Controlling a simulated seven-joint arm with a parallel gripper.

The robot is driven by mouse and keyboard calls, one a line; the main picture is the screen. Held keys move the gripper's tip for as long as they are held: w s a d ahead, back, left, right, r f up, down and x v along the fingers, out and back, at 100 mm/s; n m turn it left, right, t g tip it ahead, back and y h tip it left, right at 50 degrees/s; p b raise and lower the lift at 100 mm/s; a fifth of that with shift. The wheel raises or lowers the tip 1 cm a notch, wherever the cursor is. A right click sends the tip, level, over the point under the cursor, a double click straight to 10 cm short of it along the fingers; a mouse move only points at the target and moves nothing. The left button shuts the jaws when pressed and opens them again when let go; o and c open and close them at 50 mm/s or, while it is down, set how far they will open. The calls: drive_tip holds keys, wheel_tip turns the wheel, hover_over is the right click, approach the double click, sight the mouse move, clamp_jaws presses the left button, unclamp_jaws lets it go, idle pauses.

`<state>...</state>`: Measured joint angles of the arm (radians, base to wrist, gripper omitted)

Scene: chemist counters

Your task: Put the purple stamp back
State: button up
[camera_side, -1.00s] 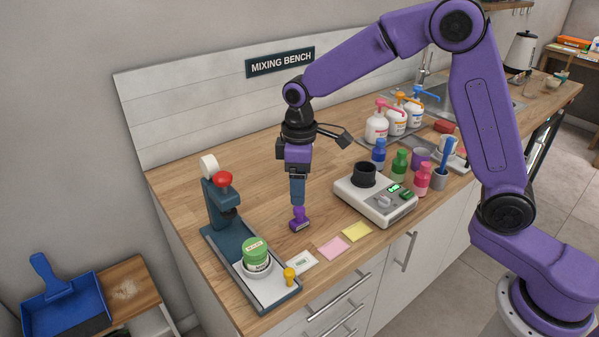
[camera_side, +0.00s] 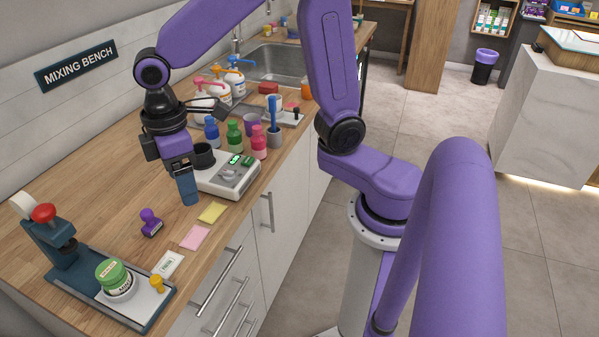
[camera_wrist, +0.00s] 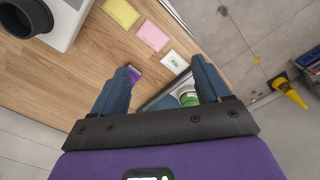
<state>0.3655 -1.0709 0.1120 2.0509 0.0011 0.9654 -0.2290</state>
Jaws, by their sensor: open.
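My gripper (camera_side: 188,197) is open and empty, above the counter and to the right of the stamp, near the scale's front. In the wrist view my gripper's fingers (camera_wrist: 163,76) are wide apart. The stamp (camera_wrist: 136,74) shows there beside the left fingertip, partly hidden by it.
The tray also holds a green-lidded jar (camera_side: 113,277) and a red-knobbed press (camera_side: 45,225). A white label card (camera_side: 169,264), pink note (camera_side: 195,237) and yellow note (camera_side: 212,212) line the front edge. The scale (camera_side: 225,178), bottles (camera_side: 235,136) and spatula cup (camera_side: 274,136) stand behind.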

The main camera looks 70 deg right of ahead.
drive_tip(key=s+d+n, duration=0.1)
drive_tip(key=s+d, duration=0.3)
drive_tip(key=s, duration=0.5)
drive_tip(key=s+d, duration=0.5)
drive_tip(key=s, duration=0.5)
drive_tip(key=shift+d+f+n, duration=0.15)
drive_tip(key=shift+f+n, duration=0.25)
drive_tip(key=shift+f, duration=0.05)
